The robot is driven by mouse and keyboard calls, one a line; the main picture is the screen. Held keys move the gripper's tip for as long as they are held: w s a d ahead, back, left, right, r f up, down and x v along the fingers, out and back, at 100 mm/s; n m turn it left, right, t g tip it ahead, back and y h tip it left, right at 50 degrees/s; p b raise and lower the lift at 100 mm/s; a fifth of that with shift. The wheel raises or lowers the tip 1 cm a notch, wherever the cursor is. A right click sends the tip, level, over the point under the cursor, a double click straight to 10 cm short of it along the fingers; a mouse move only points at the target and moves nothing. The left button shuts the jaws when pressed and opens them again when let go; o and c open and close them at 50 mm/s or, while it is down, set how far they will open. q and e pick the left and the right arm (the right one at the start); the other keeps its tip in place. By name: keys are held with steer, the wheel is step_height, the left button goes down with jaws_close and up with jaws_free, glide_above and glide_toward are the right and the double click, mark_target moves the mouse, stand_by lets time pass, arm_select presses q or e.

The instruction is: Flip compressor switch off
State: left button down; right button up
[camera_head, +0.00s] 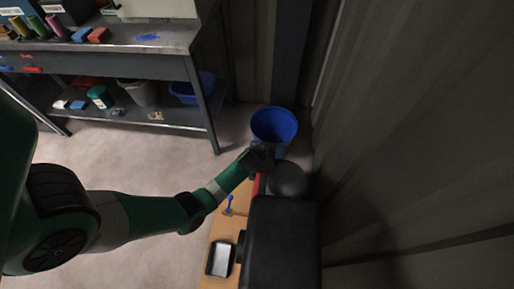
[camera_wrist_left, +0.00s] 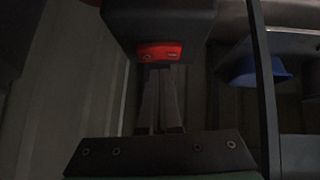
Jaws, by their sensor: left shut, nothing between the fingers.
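The wrist view shows a dark box (camera_wrist_left: 160,20) with a red switch (camera_wrist_left: 159,52) on its lower face. I take this to be the compressor switch; its on or off position is too dark to read. My left gripper's fingers (camera_wrist_left: 160,80) are shut and empty, with their tips just below the red switch. I cannot tell whether they touch it. In the head view my left gripper (camera_head: 262,155) is beside a dark rounded body (camera_head: 288,178). The switch cannot be made out there. My right gripper is not in view.
A blue bin (camera_head: 274,125) stands just beyond the gripper, close to the wall (camera_head: 420,130). A large black boxy thing (camera_head: 285,245) and a wooden surface with a small tray (camera_head: 221,259) are nearer. A metal workbench (camera_head: 130,35) is at the upper left. The floor between is clear.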

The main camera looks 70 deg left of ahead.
arm_select(q)
steer(key=r+p, duration=0.2)
steer(key=r, duration=0.1)
steer(key=shift+s+r, duration=0.2)
steer(key=p+v, duration=0.5)
steer(key=v, duration=0.4)
steer(key=shift+s+d+f, duration=0.15)
steer(key=shift+d+f, duration=0.1)
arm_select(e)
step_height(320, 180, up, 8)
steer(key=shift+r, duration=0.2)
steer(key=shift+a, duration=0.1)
